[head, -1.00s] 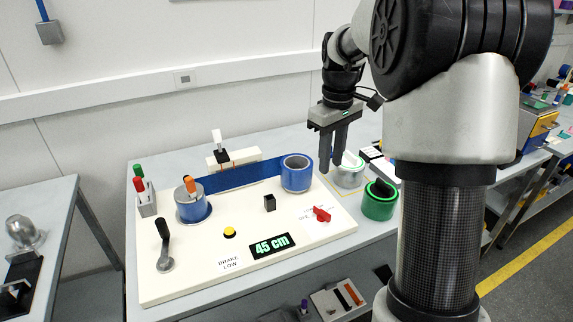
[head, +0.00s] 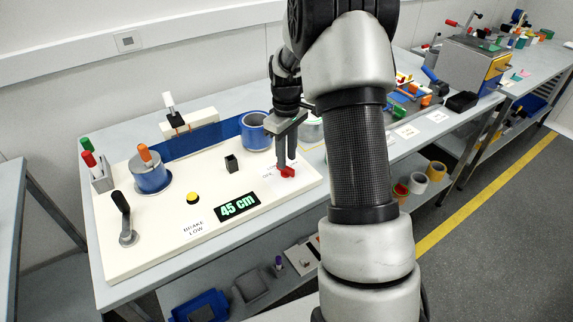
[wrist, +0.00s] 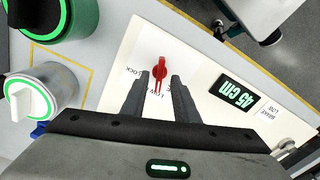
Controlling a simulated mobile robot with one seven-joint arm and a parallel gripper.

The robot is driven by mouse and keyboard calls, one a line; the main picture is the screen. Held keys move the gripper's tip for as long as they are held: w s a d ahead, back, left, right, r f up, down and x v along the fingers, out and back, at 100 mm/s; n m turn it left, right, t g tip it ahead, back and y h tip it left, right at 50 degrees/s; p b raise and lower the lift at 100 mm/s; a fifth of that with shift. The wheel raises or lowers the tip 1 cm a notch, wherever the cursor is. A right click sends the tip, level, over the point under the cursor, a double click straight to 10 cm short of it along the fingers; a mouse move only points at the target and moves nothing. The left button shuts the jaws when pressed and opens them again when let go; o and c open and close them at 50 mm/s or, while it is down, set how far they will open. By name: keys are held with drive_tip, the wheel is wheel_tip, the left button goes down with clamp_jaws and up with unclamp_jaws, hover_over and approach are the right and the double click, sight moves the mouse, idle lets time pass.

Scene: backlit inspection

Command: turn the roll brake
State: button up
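The roll brake is a red knob (head: 288,172) on the right part of the cream panel (head: 150,248). In the wrist view the red knob (wrist: 160,68) shows between my fingertips, with printed words around it, "LOCK" and "LOW" among them. My gripper (head: 285,163) points down at the knob, and its fingers partly hide it in the head view. In the wrist view my gripper (wrist: 160,78) is open, with a gap between each finger and the knob. I cannot tell how far down beside the knob the tips reach. A sign (head: 194,228) reads "BRAKE LOW".
The panel carries a "45 cm" display (head: 237,206), a yellow button (head: 193,198), a black crank (head: 124,218), a small black post (head: 231,163) and blue tape rolls (head: 255,131). A white-topped canister (wrist: 38,95) and a green-ringed black knob (wrist: 52,18) stand beside the panel.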

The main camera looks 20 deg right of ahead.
drive_tip(key=shift+f, duration=1.8)
clamp_jaws()
